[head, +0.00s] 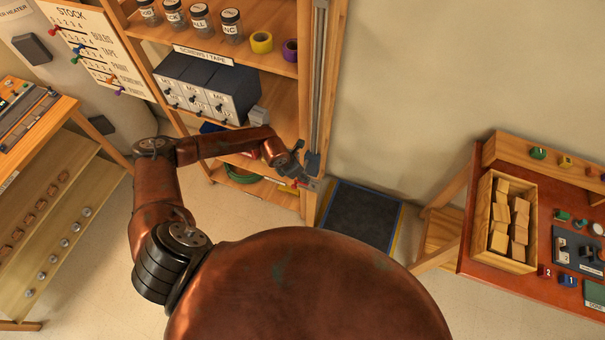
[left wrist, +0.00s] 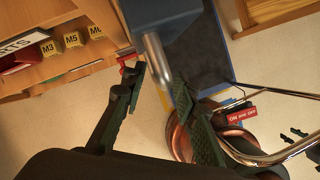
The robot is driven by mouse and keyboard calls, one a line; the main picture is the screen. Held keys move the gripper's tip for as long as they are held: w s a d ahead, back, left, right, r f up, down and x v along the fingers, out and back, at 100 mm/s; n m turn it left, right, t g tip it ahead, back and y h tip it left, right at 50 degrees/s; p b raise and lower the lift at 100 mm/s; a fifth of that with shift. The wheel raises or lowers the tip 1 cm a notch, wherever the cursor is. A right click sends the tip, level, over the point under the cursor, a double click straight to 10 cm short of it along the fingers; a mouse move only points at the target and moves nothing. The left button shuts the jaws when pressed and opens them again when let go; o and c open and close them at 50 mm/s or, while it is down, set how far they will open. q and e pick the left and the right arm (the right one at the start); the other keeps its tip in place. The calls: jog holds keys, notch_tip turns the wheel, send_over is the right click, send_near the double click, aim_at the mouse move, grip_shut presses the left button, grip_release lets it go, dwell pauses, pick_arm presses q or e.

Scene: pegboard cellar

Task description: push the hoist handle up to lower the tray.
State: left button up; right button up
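The hoist's upright metal rail (head: 321,80) runs along the right side of the wooden shelf. A blue-grey block (head: 313,163) sits low on it and shows large in the left wrist view (left wrist: 165,12). A silver bar handle (left wrist: 155,58) sticks out from this block. My left gripper (head: 306,184) is beside the block; in the left wrist view (left wrist: 160,82) its two dark fingers are apart, with the bar's end between them. I cannot tell whether they touch it. A dark flat panel with blue edges (head: 361,215), apparently the tray, lies low to the right of the rail. My right gripper is not in view.
The shelf holds jars (head: 200,17), tape rolls and a dark drawer unit (head: 207,86). A red-topped bench with a crate of wooden blocks (head: 488,212) stands at right. Another wooden rack (head: 62,200) is at left. Bare floor lies around the panel.

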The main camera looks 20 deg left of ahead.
pick_arm(q)
jog(key=shift+w+d+f, duration=0.15)
jog(key=shift+f, duration=0.45)
grip_shut()
dwell(0.3)
